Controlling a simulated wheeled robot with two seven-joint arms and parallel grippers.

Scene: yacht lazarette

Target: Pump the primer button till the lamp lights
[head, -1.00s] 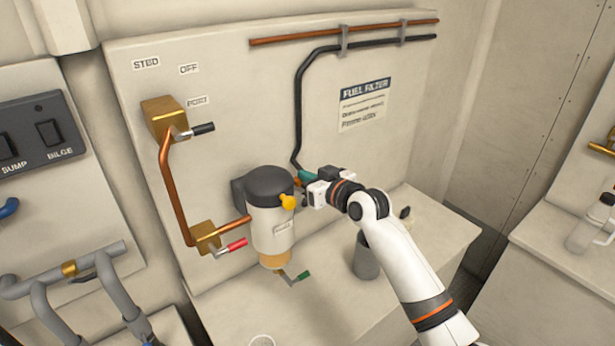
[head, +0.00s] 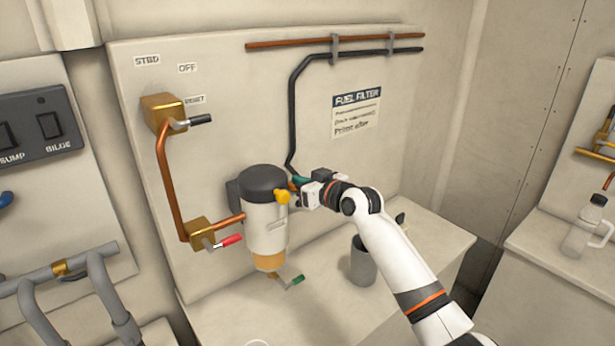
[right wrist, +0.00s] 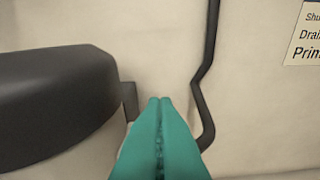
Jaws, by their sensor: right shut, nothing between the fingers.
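The fuel filter has a black head (head: 266,182) and a pale body (head: 265,232). A yellow knob (head: 282,197) sticks out at the right of its head; I cannot tell for certain that it is the primer button. My right gripper (head: 299,182) is shut and empty, its teal fingers just behind and right of the head. In the right wrist view the shut fingertips (right wrist: 160,101) point at the wall panel, apart from the black head (right wrist: 55,105) on the left. The yellow knob is not seen there. No lit lamp shows. My left gripper is not in view.
A black hose (head: 291,110) runs down the panel close behind my gripper. Below the filter is a green-handled drain valve (head: 296,281); at left is a red-handled valve (head: 231,240). A grey cup (head: 362,262) stands on the bench under my right arm.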

